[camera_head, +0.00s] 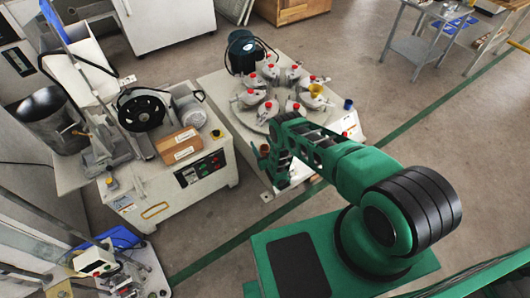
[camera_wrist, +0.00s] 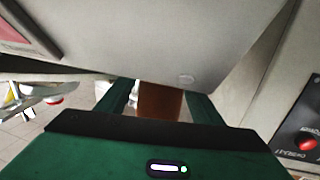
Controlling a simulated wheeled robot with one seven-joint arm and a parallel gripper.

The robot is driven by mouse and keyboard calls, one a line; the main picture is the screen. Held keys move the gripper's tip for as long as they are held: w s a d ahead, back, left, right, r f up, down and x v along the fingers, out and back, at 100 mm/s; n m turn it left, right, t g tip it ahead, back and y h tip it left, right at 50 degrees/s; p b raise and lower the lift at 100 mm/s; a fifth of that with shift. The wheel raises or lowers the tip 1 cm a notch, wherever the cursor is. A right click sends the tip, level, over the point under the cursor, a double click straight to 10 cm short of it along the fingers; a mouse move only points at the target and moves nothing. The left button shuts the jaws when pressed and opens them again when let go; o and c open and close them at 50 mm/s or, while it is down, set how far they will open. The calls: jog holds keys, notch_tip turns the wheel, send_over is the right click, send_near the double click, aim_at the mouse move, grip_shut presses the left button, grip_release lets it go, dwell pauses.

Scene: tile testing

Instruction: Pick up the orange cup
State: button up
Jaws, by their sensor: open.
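The orange cup (camera_head: 264,150) is small in the head view, at the front left part of the machine with the round carousel, just left of my arm. In the wrist view an orange-brown surface, apparently the cup (camera_wrist: 160,103), shows between the two green fingers of my gripper (camera_wrist: 158,92). The fingers are open, one on each side of it. Gaps or contact at the sides cannot be told. The cup's lower part is hidden behind the gripper body. In the head view the fingers are hard to make out beside the machine.
The carousel machine (camera_head: 225,88) carries several red-capped fittings, a yellow cup (camera_head: 316,90) and a blue cup (camera_head: 348,104). A large grey panel (camera_wrist: 190,40) is close beyond the fingers. A red button (camera_wrist: 306,144) is at right. Another machine (camera_head: 205,172) stands left.

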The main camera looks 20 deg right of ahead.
jog(key=c, duration=1.2)
